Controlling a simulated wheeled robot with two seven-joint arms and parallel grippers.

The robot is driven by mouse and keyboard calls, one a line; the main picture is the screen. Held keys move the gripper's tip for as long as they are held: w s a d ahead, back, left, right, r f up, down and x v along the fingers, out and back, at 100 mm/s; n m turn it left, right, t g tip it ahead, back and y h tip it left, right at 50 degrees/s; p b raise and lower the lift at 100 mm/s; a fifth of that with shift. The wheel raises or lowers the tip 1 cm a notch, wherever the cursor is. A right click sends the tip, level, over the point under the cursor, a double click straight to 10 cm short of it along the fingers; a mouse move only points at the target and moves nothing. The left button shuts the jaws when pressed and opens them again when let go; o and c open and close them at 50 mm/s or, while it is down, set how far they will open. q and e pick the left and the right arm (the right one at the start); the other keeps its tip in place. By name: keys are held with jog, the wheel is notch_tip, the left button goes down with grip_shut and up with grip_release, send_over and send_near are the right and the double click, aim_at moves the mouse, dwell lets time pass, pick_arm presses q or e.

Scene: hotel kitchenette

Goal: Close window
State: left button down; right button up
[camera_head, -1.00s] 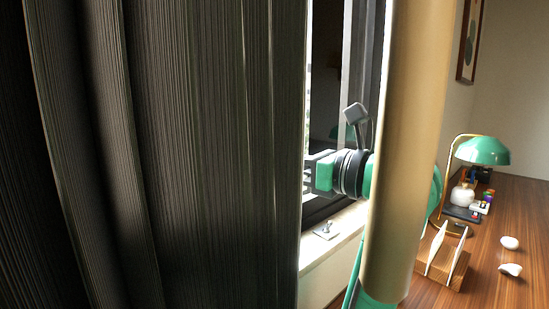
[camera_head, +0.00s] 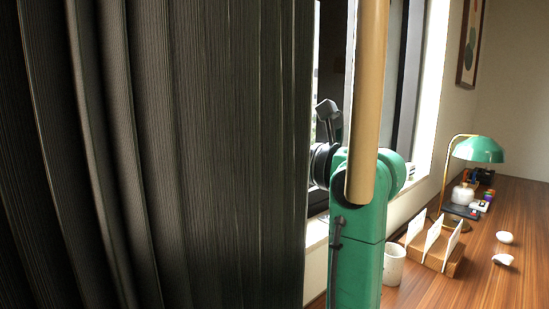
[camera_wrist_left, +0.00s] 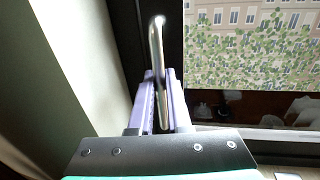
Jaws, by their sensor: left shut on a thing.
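The window shows in the head view as a dark frame (camera_head: 410,75), partly covered by the curtain and a tan pole. In the left wrist view, its glass pane (camera_wrist_left: 255,50) looks out on brick buildings and foliage. A slim metal window handle (camera_wrist_left: 155,40) stands in front of the dark frame. My left gripper (camera_wrist_left: 158,100) is shut on this handle, with its fingers on either side. In the head view, my green left arm reaches to the window, and its fingers are hidden behind the curtain. My right gripper is not in view.
A dark curtain (camera_head: 200,150) fills the left half. A tan pole (camera_head: 368,100) hangs in front of my arm. At right, the wooden desk (camera_head: 480,280) holds a green lamp (camera_head: 478,150), a wooden rack (camera_head: 435,255), a white cup (camera_head: 394,265) and small white objects.

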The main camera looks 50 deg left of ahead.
pick_arm(q)
jog(key=shift+s+a, duration=0.1)
jog(key=shift+s, duration=0.15)
jog(key=shift+w, duration=0.15)
